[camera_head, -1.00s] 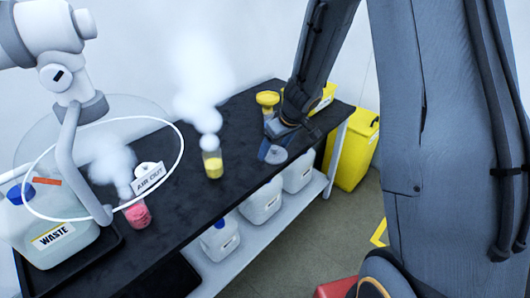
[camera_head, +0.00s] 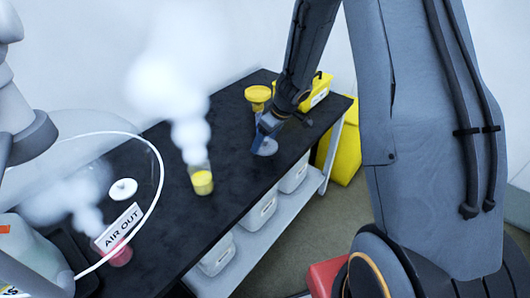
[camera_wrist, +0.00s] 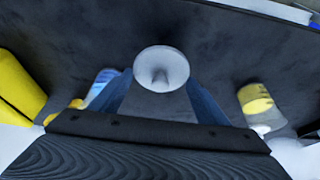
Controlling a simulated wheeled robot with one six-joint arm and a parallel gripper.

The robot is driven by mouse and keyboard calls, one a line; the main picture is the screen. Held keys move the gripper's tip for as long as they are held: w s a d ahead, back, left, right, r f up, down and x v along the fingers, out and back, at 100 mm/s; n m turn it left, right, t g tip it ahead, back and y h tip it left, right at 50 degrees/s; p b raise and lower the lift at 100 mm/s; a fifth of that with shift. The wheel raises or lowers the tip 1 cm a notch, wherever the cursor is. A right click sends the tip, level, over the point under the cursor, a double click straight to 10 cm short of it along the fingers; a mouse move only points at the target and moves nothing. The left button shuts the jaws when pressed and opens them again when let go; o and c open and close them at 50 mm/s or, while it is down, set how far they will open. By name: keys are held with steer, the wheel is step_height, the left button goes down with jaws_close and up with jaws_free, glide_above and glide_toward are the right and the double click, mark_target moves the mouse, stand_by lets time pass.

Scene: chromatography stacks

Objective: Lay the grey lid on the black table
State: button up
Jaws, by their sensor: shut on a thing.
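The grey lid (camera_head: 265,147) is a small round disc. It also shows in the wrist view (camera_wrist: 163,60), with its knob facing the camera. My gripper (camera_head: 266,128) is shut on the lid, with its blue fingers on either side of the knob in the wrist view (camera_wrist: 160,88). The lid is over the right part of the black table (camera_head: 230,118), near its front edge. Whether it touches the top or hangs just above it, I cannot tell.
A steaming glass of yellow liquid (camera_head: 203,182) stands left of my gripper. A yellow funnel-like piece (camera_head: 258,96) and a yellow box (camera_head: 318,90) are behind it. An AIR OUT sign (camera_head: 118,226) and a pink steaming vessel (camera_head: 120,256) are at left. White containers (camera_head: 258,214) sit below.

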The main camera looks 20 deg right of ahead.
mark_target(267, 146)
steer(key=shift+a+f, duration=0.25)
steer(key=shift+f, duration=0.6)
steer(key=shift+f+b, duration=0.95)
steer(key=shift+f, duration=0.6)
steer(key=shift+f, duration=0.15)
steer(key=o, duration=1)
steer(key=shift+d, duration=0.1)
